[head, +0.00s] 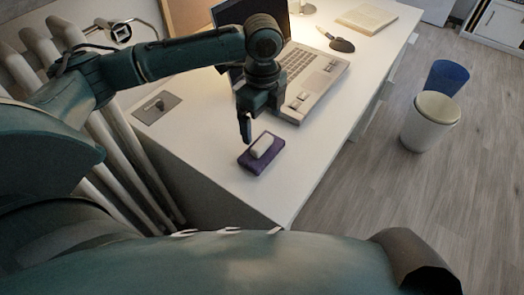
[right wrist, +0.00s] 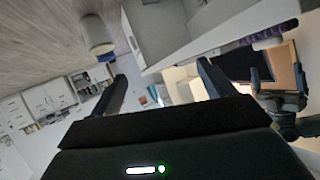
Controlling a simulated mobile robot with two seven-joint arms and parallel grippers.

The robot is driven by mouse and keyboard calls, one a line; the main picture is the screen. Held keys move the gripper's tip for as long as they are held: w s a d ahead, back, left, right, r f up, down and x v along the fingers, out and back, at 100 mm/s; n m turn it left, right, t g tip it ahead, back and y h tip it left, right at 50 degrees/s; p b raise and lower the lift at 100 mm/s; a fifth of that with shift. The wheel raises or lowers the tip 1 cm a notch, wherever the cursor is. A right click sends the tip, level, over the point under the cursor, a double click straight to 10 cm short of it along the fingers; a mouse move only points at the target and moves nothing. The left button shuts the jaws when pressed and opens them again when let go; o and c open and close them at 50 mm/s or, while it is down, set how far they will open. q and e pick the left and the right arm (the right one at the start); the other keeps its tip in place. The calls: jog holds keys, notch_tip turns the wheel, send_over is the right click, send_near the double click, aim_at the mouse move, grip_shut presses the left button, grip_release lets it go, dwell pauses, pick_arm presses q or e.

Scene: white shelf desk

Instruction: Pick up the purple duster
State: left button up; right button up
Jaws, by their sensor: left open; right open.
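The purple duster (head: 247,164) lies flat near the close end of the white desk (head: 215,165), with a white rounded block on top of it. My left gripper (head: 248,124) is open, pointing down just behind and slightly left of the duster, above the desk. It holds nothing that I can see, and one finger hides most of the other. My right gripper (right wrist: 165,88) is open and empty in the right wrist view, with its fingers spread wide, away from the desk top. A purple strip (right wrist: 268,38) shows there too; I cannot tell for sure that it is the duster.
An open laptop (head: 318,75) stands right behind the duster. A grey plate (head: 157,107) lies at the left edge, and a dark trowel-like tool (head: 340,44) and an open book (head: 366,18) lie farther back. A white bin (head: 428,125) and a blue bin (head: 447,76) stand on the floor at right.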

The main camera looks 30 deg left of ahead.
aim_at(262, 142)
pick_arm(q)
notch_tip(262, 142, down, 7)
jog(key=shift+r+b, duration=0.15)
jog(key=shift+b, duration=0.3)
jog(key=c, duration=1.1)
